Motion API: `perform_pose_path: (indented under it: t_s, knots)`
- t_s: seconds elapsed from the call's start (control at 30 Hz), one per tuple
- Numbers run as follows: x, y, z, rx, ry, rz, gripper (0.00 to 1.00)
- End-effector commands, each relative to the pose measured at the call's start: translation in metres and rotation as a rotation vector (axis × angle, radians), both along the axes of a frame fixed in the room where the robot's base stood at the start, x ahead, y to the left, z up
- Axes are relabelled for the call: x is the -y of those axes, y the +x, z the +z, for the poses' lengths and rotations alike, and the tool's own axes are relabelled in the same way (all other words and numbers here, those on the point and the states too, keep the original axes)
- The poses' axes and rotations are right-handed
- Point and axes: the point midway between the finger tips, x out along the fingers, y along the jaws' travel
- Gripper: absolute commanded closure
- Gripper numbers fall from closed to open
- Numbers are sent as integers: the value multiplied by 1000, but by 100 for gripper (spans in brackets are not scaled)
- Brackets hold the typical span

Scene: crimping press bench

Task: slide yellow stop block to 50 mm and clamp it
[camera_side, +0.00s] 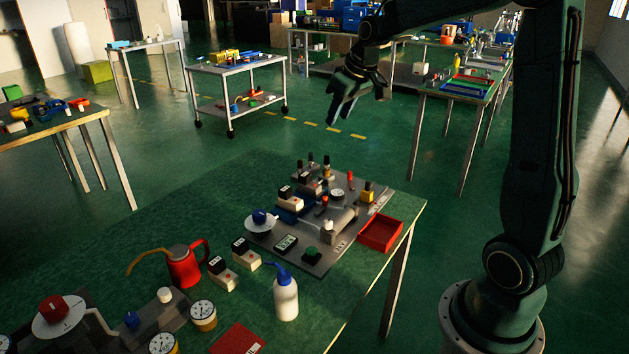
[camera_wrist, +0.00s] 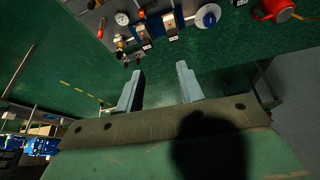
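A small yellow block (camera_side: 367,193) with a dark knob on top stands near the back right of the grey press plate (camera_side: 300,258) in the side view. It looks like the stop block; its scale and exact position are too small to read. My gripper (camera_side: 340,112) is open and empty, high above the floor beyond the far edge of the bench, well apart from the block. In the wrist view the two fingers of my gripper (camera_wrist: 158,85) are spread with nothing between them. The press plate (camera_wrist: 95,20) shows upside down at the top; I cannot pick out the block surely there.
A red tray (camera_side: 381,234) sits right of the plate at the bench edge. A white bottle (camera_side: 286,299), a red kettle (camera_side: 186,267) and several dials stand in front. Knobs and levers crowd the plate. The left back of the green bench is clear.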

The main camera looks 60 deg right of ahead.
Motion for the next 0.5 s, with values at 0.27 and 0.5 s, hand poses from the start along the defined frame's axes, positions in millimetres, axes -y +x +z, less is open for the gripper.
perform_pose_path:
  t_s: [0.27, 0.5]
  knots:
    - [76, 31, -46, -14, 10, -39, 63]
    - [143, 42, -95, -19, 21, -69, 63]
